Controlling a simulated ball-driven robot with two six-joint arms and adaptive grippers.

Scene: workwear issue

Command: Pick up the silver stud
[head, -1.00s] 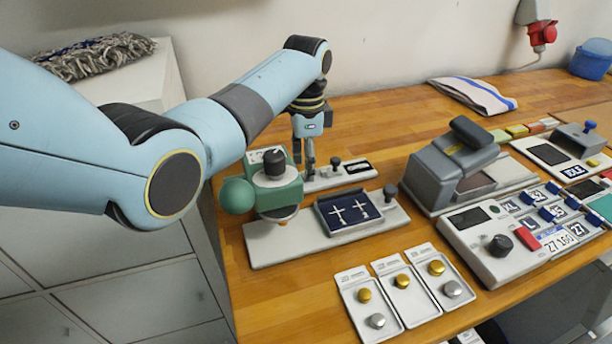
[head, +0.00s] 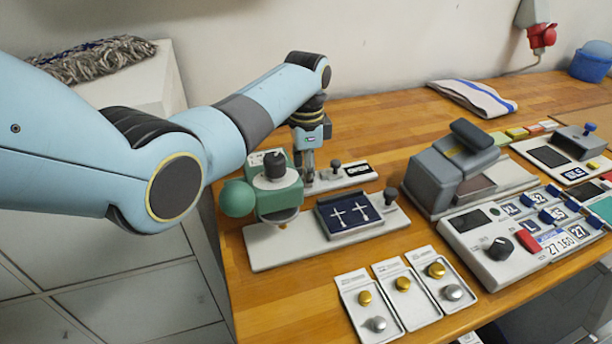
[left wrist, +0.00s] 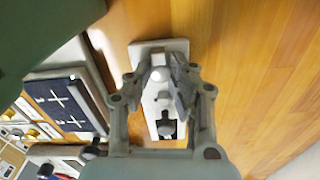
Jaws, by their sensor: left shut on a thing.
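My left gripper (head: 309,175) points down at the left end of a small pale plate (head: 345,176) behind the green press. In the left wrist view its fingers (left wrist: 166,72) close around a small pale silver piece, which I take to be the silver stud (left wrist: 160,76); the fingers partly hide it. The piece is low over the plate (left wrist: 148,48); I cannot tell if it touches it. Other silver studs sit in the front trays, one in the left tray (head: 376,324) and one in the right tray (head: 453,292). My right gripper is not in view.
The green press (head: 275,190) with its round knob stands just in front of the gripper. A blue-lined tray (head: 348,228) with two silver crosses is beside it. A grey machine (head: 440,175) and a label console (head: 490,258) stand to the right. The wood behind the plate is clear.

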